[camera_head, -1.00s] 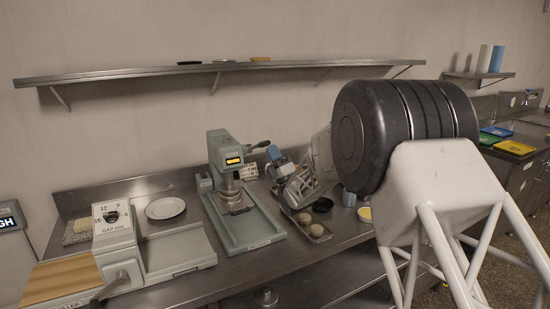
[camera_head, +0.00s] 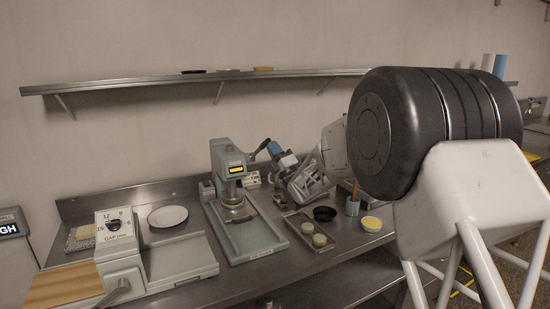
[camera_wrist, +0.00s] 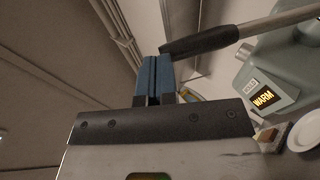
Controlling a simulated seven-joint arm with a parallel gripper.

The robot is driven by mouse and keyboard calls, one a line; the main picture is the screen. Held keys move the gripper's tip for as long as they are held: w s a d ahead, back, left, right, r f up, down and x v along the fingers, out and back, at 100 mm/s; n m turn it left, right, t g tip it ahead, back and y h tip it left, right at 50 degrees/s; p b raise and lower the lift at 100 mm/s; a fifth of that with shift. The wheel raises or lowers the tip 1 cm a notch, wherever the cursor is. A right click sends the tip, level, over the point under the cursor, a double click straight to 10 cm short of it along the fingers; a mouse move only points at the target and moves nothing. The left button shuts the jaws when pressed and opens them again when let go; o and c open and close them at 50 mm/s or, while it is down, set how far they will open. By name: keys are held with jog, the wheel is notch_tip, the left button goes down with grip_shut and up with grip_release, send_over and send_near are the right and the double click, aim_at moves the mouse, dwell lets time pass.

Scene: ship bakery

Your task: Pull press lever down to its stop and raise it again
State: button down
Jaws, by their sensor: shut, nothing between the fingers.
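The grey-green press (camera_head: 228,170) stands on the steel counter with a lit yellow display; it also shows in the wrist view (camera_wrist: 277,72), where the display reads WARM. Its lever (camera_head: 261,148) has a black grip and points up and to the right from the press head. In the wrist view the black grip (camera_wrist: 205,40) ends right beside my fingertips. My gripper (camera_head: 273,150), with blue fingers, is just right of the lever's end. In the wrist view the fingers (camera_wrist: 153,76) are together and empty. I cannot tell whether they touch the grip.
A tray (camera_head: 291,220) with dough pieces, a black bowl (camera_head: 325,214), a blue-grey cup (camera_head: 352,208) and a yellow-filled dish (camera_head: 371,224) stand right of the press. A wall shelf (camera_head: 150,82) runs above.

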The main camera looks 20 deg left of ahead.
jog(key=w+a+r+h, duration=0.1)
jog(key=r+h, duration=0.1)
jog(key=w+a+r+m+g+h, duration=0.1)
jog(key=w+a+r, duration=0.1)
jog(key=r, duration=0.1)
jog(key=w+a+r+m+h, duration=0.1)
jog(key=w+a+r+h, duration=0.1)
jog(key=r, duration=0.1)
jog(key=shift+w+a+r+g+h, duration=0.1)
jog(key=shift+r+g+h, duration=0.05)
jog(key=shift+g+h, duration=0.15)
jog(key=shift+w+a+r, duration=0.2)
jog(key=shift+a+r, duration=0.05)
jog(key=shift+w+a+r, duration=0.7)
jog(key=shift+w+a, duration=0.15)
jog(key=shift+r, duration=0.15)
jog(key=shift+d, duration=0.15)
jog(key=v, duration=1)
jog(key=shift+r, duration=0.4)
jog(key=shift+s, duration=0.1)
